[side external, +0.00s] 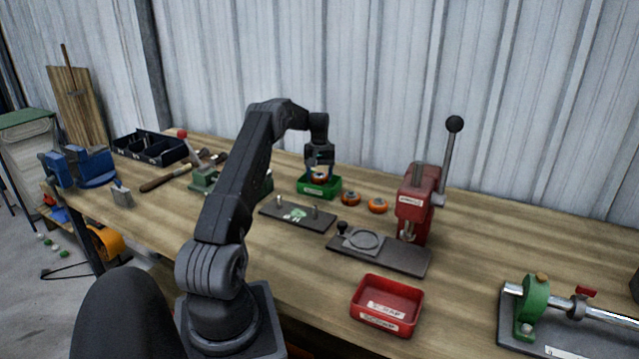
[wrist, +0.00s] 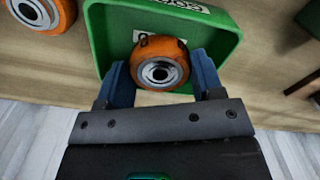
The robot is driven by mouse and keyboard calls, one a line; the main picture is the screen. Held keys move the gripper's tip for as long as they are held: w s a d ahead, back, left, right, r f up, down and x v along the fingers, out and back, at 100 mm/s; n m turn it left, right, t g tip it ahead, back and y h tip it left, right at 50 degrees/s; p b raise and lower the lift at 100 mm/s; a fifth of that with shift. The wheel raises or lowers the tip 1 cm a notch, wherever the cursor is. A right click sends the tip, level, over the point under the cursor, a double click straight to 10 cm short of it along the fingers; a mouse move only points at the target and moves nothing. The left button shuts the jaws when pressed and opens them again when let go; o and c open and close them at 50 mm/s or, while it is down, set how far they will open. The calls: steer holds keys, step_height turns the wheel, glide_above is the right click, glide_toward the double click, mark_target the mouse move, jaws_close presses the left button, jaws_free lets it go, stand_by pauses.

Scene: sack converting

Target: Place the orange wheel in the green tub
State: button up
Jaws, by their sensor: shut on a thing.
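The green tub (side external: 331,191) stands on the bench toward the back, below my gripper; it also shows in the wrist view (wrist: 98,32). My gripper (side external: 318,174) points down over the tub. In the wrist view its two blue fingers (wrist: 160,82) are shut on an orange wheel (wrist: 160,64) with a pale metal hub. This wheel also shows at the fingertips in the side view (side external: 318,177). It appears over or within the tub's opening; I cannot tell whether it touches the tub's floor. Two more orange wheels, a nearer one (side external: 350,199) and another (side external: 377,205), lie right of the tub.
A dark plate with pegs (side external: 297,216) lies in front of the tub. A red lever press (side external: 415,205) stands to the right on a dark base (side external: 395,258). A red tray (side external: 387,303) is near the front edge. A black divided bin (side external: 150,148) is at the left.

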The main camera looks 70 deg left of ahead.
mark_target(319, 175)
steer(key=shift+f, duration=1.45)
steer(key=shift+f, duration=0.15)
steer(key=o, duration=1)
steer(key=shift+o, duration=0.2)
